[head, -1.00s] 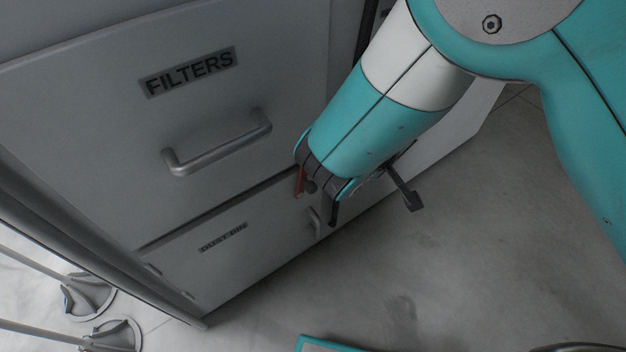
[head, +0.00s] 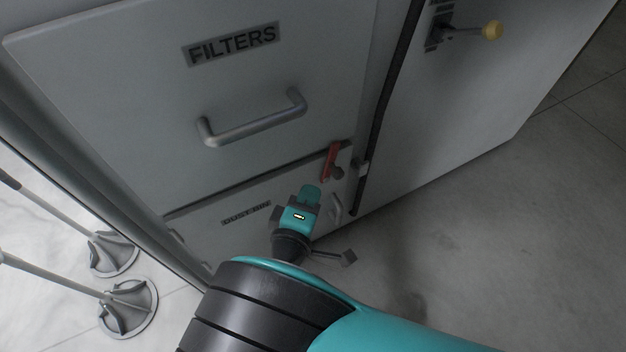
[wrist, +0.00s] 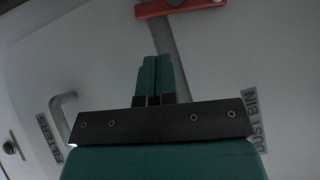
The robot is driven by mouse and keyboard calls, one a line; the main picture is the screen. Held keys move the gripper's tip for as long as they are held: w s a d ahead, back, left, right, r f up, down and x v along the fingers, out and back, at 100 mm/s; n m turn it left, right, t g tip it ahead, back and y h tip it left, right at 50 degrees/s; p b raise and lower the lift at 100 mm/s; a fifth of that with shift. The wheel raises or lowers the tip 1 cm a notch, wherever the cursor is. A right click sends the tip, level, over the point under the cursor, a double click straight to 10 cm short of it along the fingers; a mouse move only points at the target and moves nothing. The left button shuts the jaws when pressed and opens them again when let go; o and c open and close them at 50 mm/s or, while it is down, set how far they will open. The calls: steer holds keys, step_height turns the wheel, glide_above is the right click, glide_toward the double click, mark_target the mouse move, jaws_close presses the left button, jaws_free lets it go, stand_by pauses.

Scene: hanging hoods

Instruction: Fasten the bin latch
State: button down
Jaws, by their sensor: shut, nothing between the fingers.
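The red bin latch (head: 331,160) is on the cabinet front at the right end of the seam between the upper FILTERS panel and the lower dust bin front (head: 245,226). A dark round knob is beside its lower part. Its red bar (wrist: 180,8) also shows at the top edge of the wrist view, partly cut off. The bar appears to lie across the seam, but I cannot tell whether it is engaged. My gripper (head: 311,192) is just below the latch, apart from it in the wrist view. Its fingers (wrist: 153,60) are together and empty.
A bar handle (head: 252,118) stands out from the FILTERS panel. A smaller handle (head: 336,208) is on the bin front. A yellow-knobbed lever (head: 490,31) projects from the right side panel. Two rods with round feet (head: 128,305) stand at left. The floor at right is clear.

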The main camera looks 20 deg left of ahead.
mark_target(334, 170)
steer(key=w, duration=0.3)
steer(key=w+b, duration=0.1)
steer(key=w, duration=0.1)
steer(key=w+f, duration=0.1)
steer(key=w, duration=0.2)
steer(key=shift+w+a+b, duration=0.35)
